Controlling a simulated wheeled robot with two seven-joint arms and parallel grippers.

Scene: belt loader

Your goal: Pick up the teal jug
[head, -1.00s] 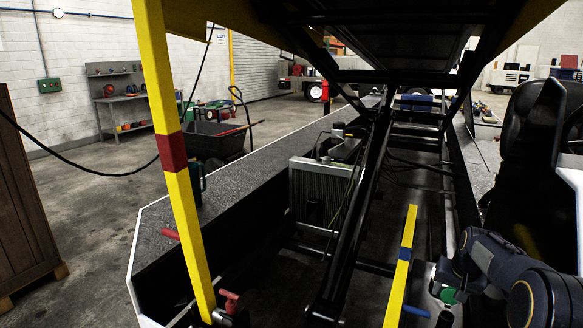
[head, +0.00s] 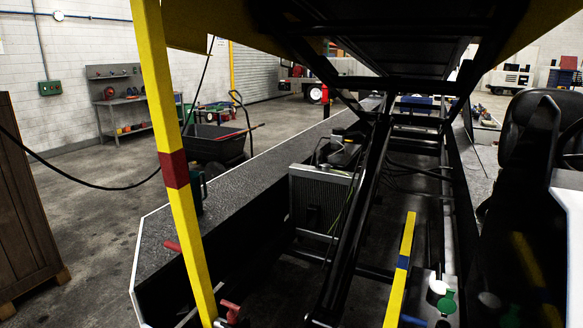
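The teal jug (head: 196,194) looks dark teal and stands on the grey textured deck (head: 240,165) along the left side of the loader. The yellow bar with a red band (head: 174,172) hides part of it, and its handle side shows just right of the bar. Neither of my grippers is in view, so nothing shows of their hold or of their distance to the jug.
The yellow bar rises close in front of the jug. A radiator (head: 320,200) and dark lift arms fill the engine bay to its right. A second yellow bar (head: 400,270), a green cap (head: 446,302) and a black seat (head: 525,130) are at right. A wheelbarrow (head: 216,140) stands beyond the deck.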

